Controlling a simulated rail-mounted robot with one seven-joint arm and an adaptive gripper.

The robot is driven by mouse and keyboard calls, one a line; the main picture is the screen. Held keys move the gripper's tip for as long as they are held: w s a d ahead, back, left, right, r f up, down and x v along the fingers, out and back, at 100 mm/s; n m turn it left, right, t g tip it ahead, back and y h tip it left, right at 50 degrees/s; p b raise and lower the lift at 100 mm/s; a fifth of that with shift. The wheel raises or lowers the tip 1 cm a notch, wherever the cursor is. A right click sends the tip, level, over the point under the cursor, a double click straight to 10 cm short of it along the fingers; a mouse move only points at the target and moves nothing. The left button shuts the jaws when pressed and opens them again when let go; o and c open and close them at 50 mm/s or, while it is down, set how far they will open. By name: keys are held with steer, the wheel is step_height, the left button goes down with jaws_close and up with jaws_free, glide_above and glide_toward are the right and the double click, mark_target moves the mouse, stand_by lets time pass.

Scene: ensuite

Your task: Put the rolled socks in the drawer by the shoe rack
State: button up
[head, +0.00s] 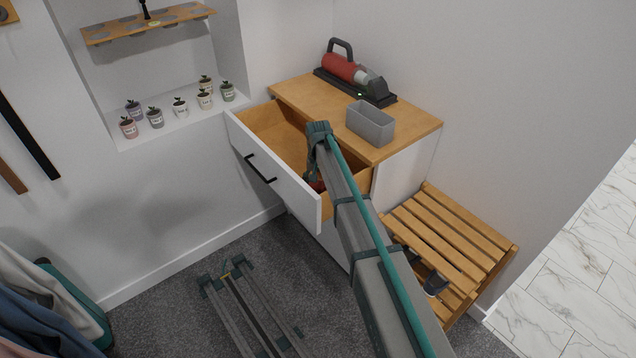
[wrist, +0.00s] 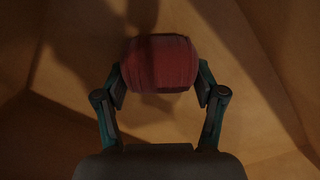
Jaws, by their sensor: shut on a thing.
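The rolled socks (wrist: 160,64) are a dark red bundle between the fingers of my gripper (wrist: 160,84) in the wrist view. My gripper is shut on them, with one finger on each side. Wooden drawer surfaces surround them in that view; whether the socks touch the bottom I cannot tell. In the head view the open drawer (head: 285,180) has a white front, a black handle and a wooden inside. A small red patch of the socks (head: 316,186) shows inside it, behind the front. My arm hides most of the gripper there.
The cabinet top (head: 415,125) carries a grey bin (head: 370,124) and a red handheld vacuum (head: 350,70). The slatted wooden shoe rack (head: 450,235) stands right of the cabinet, with dark shoes (head: 435,283) below. Small pots (head: 180,106) line the wall niche at left.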

steer(key=o, duration=1.2)
steer(key=shift+f, duration=0.1)
step_height(320, 180, up, 12)
steer(key=shift+r+b, duration=0.2)
steer(key=shift+b, duration=0.6)
